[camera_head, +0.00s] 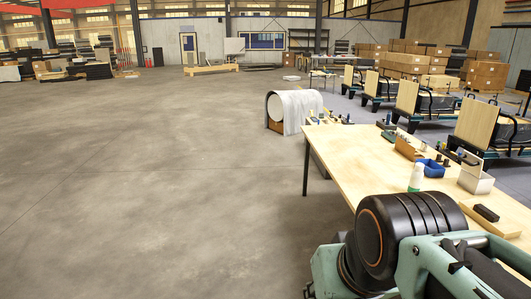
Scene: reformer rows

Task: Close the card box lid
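A wooden table (355,165) stands at the right with several small items on it. A small brown box (407,149) sits toward its middle, and a pale box (476,179) sits near its right edge. I cannot tell which of these, if either, is the card box, or how a lid stands. My arm's black and teal links fill the bottom right and hide the near part of the table. My gripper is not in view.
A blue tray (431,168), a green-and-white bottle (416,177) and a black block (486,212) on a wooden board are on the table. Reformer machines (428,103) line the right. Open concrete floor lies to the left.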

